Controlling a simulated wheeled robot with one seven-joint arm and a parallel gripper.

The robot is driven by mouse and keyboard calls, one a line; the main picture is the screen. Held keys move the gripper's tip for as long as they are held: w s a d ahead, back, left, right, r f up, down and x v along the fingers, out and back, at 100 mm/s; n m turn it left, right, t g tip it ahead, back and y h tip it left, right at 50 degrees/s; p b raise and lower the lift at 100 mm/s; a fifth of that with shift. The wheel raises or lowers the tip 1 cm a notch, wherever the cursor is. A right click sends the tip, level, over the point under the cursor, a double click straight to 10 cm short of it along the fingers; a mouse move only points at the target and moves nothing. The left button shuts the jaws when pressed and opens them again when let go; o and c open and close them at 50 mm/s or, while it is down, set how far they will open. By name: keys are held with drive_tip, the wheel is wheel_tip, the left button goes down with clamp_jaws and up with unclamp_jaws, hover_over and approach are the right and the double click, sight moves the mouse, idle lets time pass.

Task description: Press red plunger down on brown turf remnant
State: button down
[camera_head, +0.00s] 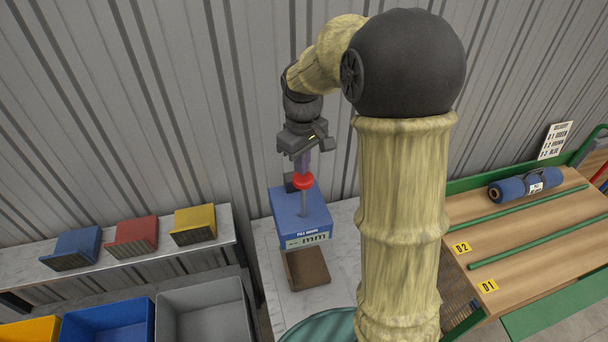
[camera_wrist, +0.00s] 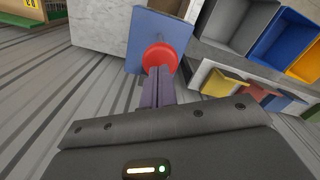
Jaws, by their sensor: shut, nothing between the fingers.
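The red plunger (camera_head: 303,181) is a round knob on a thin grey rod above a blue device (camera_head: 300,215) labelled "PILE HEIGHT", with a small display on its front. The brown turf remnant (camera_head: 305,268) lies on the pale stone top just in front of the device, not visibly under its rod. My gripper (camera_head: 303,165) is shut and empty, pointing down at the red knob. In the wrist view the closed fingers (camera_wrist: 158,85) reach the edge of the red knob (camera_wrist: 160,58); I cannot tell whether they touch it. The remnant is hidden in the wrist view.
At right, a wooden table (camera_head: 540,235) with green rails holds a blue roll (camera_head: 525,185). A corrugated wall (camera_head: 180,100) stands close behind the device.

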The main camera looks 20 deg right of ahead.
drive_tip(key=shift+f, duration=0.1)
drive_tip(key=shift+f+b, duration=3.6)
drive_tip(key=shift+f, duration=1.95)
drive_tip(key=shift+r, duration=0.1)
wheel_tip(320, 180, up, 15)
drive_tip(key=p, duration=1.3)
drive_tip(key=shift+r, duration=0.1)
